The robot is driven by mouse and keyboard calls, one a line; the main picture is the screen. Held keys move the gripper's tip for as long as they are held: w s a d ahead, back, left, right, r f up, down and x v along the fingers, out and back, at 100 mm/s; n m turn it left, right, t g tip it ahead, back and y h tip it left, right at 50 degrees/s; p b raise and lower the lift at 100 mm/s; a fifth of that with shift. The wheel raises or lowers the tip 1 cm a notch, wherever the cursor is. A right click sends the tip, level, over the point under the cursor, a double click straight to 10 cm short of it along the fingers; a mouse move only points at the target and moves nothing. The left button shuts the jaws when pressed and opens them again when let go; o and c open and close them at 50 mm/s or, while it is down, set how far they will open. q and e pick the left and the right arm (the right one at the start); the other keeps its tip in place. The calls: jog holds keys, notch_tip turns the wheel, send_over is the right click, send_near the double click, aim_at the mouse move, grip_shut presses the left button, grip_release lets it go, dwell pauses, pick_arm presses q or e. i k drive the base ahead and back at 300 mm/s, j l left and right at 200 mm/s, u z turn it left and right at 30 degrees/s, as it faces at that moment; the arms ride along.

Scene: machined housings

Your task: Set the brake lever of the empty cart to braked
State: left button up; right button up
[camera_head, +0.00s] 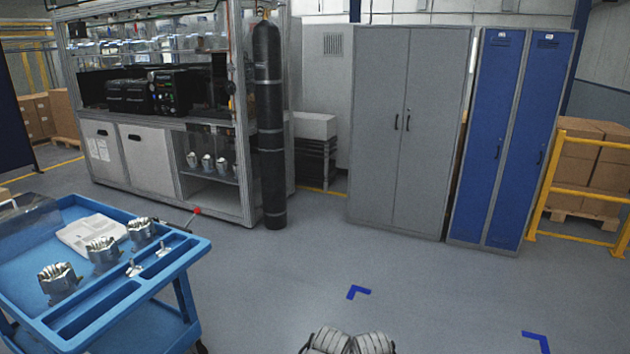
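A blue cart (178,262) stands at the left, cut off by the picture's left and lower edges. It is not empty: several metal housings (102,250) stand in its top tray. A dark lever with a red knob (197,211) sticks up at a slant by the cart's far right corner. I cannot tell from its slant whether it is braked. No empty cart is in view. Two pale ribbed parts of my own arms show at the bottom centre edge. Neither gripper's fingers can be seen.
Blue corner marks (357,292) lie on the open grey floor to the cart's right. A workbench (150,165) with a black gas cylinder (269,130) stands behind the cart. A grey cabinet (400,130), blue lockers (505,140) and a yellow rail (580,190) line the back.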

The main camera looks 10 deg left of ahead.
aim_at(197, 211)
jog(key=i+l+u, duration=0.2)
jog(key=i+u, duration=0.3)
jog(key=i+l+u, duration=0.95)
jog(key=i+j+z, duration=0.2)
jog(key=i+j, duration=0.65)
jog(key=i, duration=0.15)
